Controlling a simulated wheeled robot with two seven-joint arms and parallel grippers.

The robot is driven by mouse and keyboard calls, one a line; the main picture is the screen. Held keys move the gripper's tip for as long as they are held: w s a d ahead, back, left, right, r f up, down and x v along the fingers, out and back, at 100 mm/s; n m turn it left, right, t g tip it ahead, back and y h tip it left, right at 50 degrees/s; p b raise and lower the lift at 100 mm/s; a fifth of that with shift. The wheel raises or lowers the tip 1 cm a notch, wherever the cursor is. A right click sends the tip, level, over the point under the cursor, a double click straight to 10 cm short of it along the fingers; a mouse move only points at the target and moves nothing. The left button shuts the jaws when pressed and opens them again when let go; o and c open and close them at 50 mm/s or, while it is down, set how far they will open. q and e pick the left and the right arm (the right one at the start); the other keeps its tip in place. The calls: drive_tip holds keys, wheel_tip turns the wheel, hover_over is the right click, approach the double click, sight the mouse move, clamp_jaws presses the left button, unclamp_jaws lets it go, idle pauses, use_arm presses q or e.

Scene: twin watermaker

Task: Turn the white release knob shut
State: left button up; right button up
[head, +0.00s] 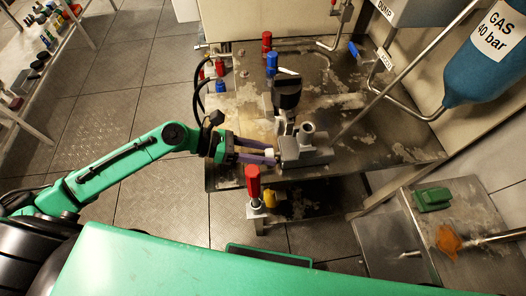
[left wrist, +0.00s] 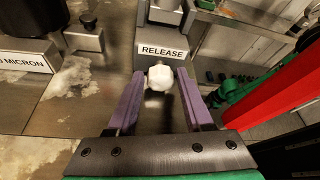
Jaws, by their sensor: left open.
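The white release knob (left wrist: 160,78) is a small faceted knob on the front of a grey metal block, below a label reading RELEASE (left wrist: 162,52). In the head view the knob (head: 269,153) is small, at the near left of the grey block (head: 305,152). My left gripper (left wrist: 161,73) is open, its two purple fingers one on each side of the knob. A gap seems to show between the knob and each finger; contact cannot be told. In the head view the left gripper (head: 271,153) reaches in from the left. My right gripper is not in view.
A red-topped post (head: 253,182) stands just in front of the left gripper, with a yellow knob (head: 270,197) beside it. A black-topped fitting (head: 286,95) rises behind the block. A blue gas cylinder (head: 490,60) and pipes crowd the right.

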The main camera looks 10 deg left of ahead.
use_arm(q)
clamp_jaws()
drive_tip(key=shift+r+p, duration=0.1)
drive_tip(key=shift+p, duration=0.2)
drive_tip(key=m+p, duration=0.1)
drive_tip(key=p, duration=0.3)
drive_tip(key=r+m+t+p, duration=0.1)
drive_tip(key=p, duration=0.2)
drive_tip(key=shift+s+t+y+p, duration=0.2)
drive_tip(key=shift+t+y+p, duration=0.1)
drive_tip(key=shift+p, duration=0.05)
drive_tip(key=shift+f+m+t, duration=0.3)
drive_tip(key=shift+m, duration=0.2)
drive_tip(key=shift+f+m+t+p, duration=0.25)
drive_tip(key=shift+m+t+p, duration=0.05)
drive_tip(key=shift+m, duration=0.1)
unclamp_jaws()
